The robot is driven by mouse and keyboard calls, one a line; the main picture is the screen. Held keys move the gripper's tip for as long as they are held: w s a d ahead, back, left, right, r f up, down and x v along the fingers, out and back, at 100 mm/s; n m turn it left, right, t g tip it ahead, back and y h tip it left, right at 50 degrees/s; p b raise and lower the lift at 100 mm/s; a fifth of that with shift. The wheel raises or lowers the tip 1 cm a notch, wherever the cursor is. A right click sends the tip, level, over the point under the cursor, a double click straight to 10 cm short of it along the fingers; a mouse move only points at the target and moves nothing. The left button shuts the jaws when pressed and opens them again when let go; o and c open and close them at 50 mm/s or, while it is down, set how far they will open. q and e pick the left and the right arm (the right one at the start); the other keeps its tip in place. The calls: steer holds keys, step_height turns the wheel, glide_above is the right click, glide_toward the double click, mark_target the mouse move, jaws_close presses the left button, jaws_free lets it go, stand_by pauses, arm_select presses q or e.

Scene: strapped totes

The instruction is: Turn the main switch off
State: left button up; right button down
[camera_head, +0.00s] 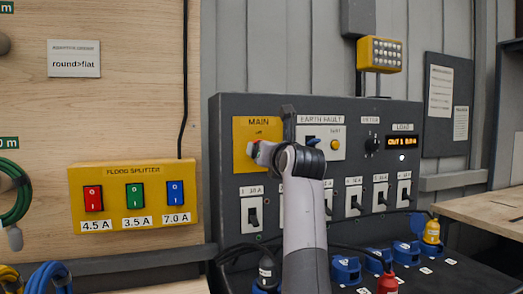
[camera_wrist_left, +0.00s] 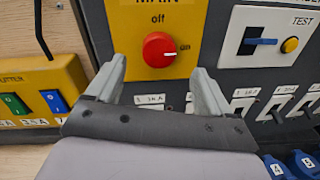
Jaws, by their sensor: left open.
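The main switch is a round red knob (camera_wrist_left: 157,46) on a yellow plate (camera_wrist_left: 200,22) marked MAIN, with "off" above it and "on" at its right. A small mark on the knob seems to lie on its right side, toward "on". In the head view the yellow plate (camera_head: 257,127) is on the dark panel, and my gripper and arm hide most of the knob. My left gripper (camera_wrist_left: 158,68) is open and empty, its two fingers spread to either side below the knob, apparently not touching it. My right gripper is in neither view.
The dark panel (camera_head: 225,200) also carries an earth fault block (camera_head: 320,143), a load display and a row of small black switches. A yellow splitter box (camera_head: 133,196) hangs on the wooden wall at left. Blue sockets (camera_head: 346,269) and plugs stand below the panel.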

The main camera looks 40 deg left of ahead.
arm_select(q)
steer(key=p+x, duration=0.1)
steer(key=x, duration=0.5)
steer(key=shift+a, duration=0.2)
steer(key=c, duration=1)
